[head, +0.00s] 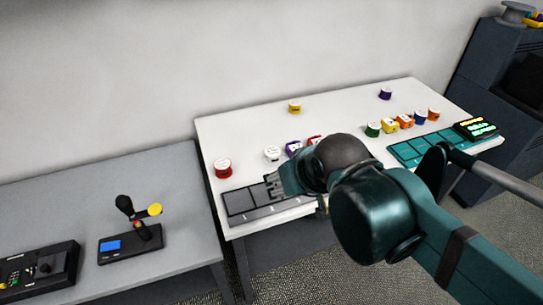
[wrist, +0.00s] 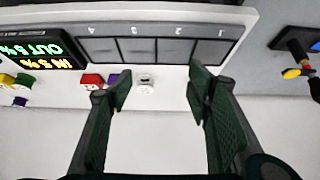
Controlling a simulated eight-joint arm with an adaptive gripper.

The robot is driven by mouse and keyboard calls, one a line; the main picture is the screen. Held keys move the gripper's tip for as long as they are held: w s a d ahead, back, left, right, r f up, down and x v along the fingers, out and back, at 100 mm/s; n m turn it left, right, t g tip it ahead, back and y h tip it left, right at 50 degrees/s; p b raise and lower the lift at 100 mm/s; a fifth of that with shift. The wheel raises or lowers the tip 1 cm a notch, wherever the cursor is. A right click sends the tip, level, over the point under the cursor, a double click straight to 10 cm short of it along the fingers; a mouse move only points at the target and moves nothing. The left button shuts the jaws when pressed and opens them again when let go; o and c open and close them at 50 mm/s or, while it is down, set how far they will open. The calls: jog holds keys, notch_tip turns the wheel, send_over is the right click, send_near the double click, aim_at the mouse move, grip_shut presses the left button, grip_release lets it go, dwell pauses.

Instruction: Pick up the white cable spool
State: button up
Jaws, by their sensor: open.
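The white cable spool (head: 271,153) stands upright on the white table, behind the grey tray, between a red spool on the left and a purple one on the right. In the wrist view the white spool (wrist: 145,84) lies beyond my fingertips, in the gap between them and nearer the left finger. My gripper (head: 275,187) is over the grey tray in the head view, partly hidden by my own arm. In the wrist view my gripper (wrist: 159,90) is open, with its two green fingers wide apart and nothing between them.
A red spool (head: 223,168) and a purple spool (head: 293,149) flank the white one. The grey numbered tray (head: 240,203) looks empty. Several coloured spools stand by a teal tray (head: 406,152) and a lit display (head: 477,128).

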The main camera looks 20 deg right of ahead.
jog(key=shift+o, duration=0.5)
jog(key=shift+w+r+n+p, duration=0.6)
jog(key=shift+w+r+p, duration=0.1)
jog(key=shift+w, duration=0.1)
jog(key=n+g+h+p, duration=0.1)
jog(key=n+g+p, duration=0.5)
jog(key=n+p, duration=1.1)
send_over(272, 152)
jog(key=a, duration=0.1)
jog(key=f, duration=0.1)
jog(key=s+f+b, duration=0.1)
jog(key=f, duration=0.1)
jog(key=shift+n, duration=0.3)
jog(key=shift+w+f+n+g+p, duration=0.25)
jog(key=shift+f+n+p, duration=0.1)
jog(key=shift+f, duration=0.1)
jog(key=shift+w+f+n+g+p, duration=0.2)
jog(key=shift+w+f+n+g, duration=0.05)
jog(key=shift+f+n, duration=0.15)
jog(key=shift+d, duration=0.1)
jog(key=shift+f, duration=0.1)
jog(key=shift+d+f, duration=0.15)
jog(key=shift+f, duration=1.1)
